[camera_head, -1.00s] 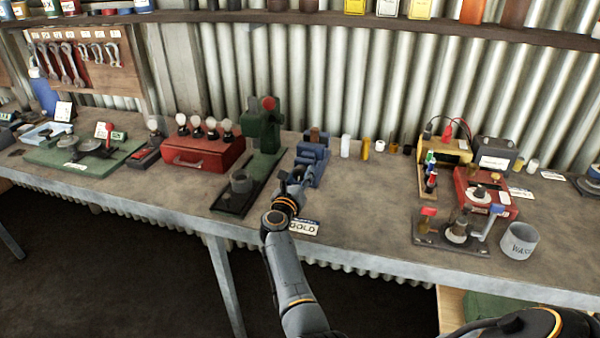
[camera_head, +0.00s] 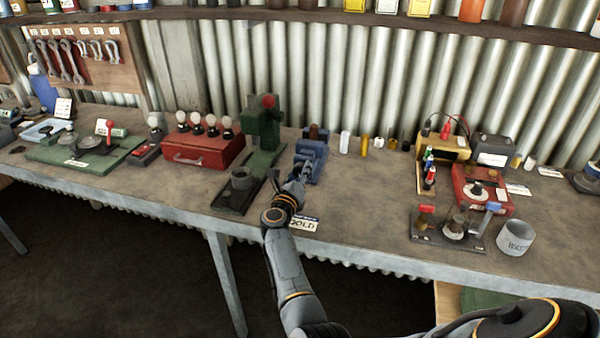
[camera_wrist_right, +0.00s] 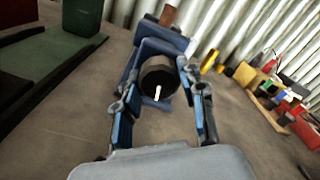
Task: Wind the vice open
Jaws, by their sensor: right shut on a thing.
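The blue vice (camera_head: 313,152) stands on the bench, left of the middle, with a brown piece (camera_head: 318,133) at its top. In the right wrist view, the vice body (camera_wrist_right: 150,48) is straight ahead, and its dark round knob (camera_wrist_right: 158,75) with a white mark faces me. My right gripper (camera_head: 301,178) is at the near side of the vice. In the wrist view its two fingers (camera_wrist_right: 163,97) lie either side of the knob, shut on it. The fingertips' contact is partly hidden. My left gripper is not in view.
A green press (camera_head: 262,130) on a dark base stands close left of the vice, beside a red box (camera_head: 200,152). A GOLD card (camera_head: 303,225) lies by my wrist. Small cylinders (camera_head: 364,146) stand right of the vice.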

